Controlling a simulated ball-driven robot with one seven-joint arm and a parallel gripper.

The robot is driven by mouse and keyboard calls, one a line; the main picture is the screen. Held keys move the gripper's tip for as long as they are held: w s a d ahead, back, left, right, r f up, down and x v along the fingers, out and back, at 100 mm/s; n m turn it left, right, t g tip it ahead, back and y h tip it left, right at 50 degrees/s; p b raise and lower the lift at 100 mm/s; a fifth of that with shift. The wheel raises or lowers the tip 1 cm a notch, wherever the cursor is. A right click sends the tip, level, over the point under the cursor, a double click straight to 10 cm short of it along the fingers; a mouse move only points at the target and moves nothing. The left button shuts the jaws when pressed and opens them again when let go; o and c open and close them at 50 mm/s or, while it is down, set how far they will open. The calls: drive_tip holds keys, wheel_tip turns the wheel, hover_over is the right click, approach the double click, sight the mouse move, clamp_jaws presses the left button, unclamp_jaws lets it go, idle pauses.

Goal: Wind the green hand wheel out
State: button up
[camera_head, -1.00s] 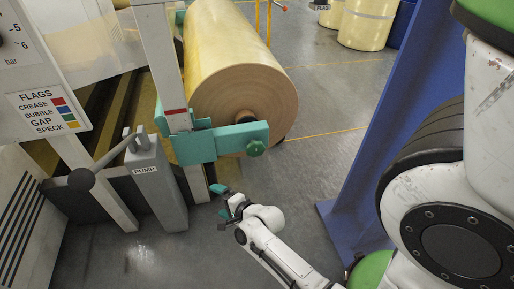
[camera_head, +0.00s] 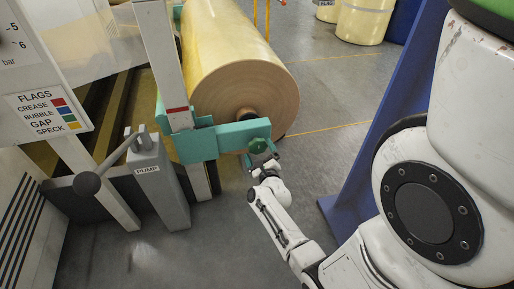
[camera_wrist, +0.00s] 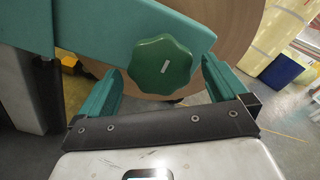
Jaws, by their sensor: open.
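The green hand wheel (camera_head: 257,146) is a small lobed knob on the end of the teal bracket (camera_head: 228,138), in front of the big roll. In the wrist view the hand wheel (camera_wrist: 160,64) shows close up, with a short pale mark on its face. My gripper (camera_head: 261,160) is just below the hand wheel in the head view. In the wrist view my gripper (camera_wrist: 162,85) is open, with one teal finger on each side of the wheel and a gap between them. I cannot tell whether either finger touches it.
A large tan roll (camera_head: 243,90) stands behind the bracket. A grey pump (camera_head: 158,172) with a ball-ended lever (camera_head: 88,182) is at the left. A blue post (camera_head: 385,130) rises at the right. The floor between them is clear.

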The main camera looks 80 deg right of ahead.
sight(258, 149)
drive_tip(key=shift+b+x, duration=0.35)
drive_tip(key=shift+x, duration=1.55)
drive_tip(key=shift+c, duration=0.2)
drive_tip(key=c, duration=0.8)
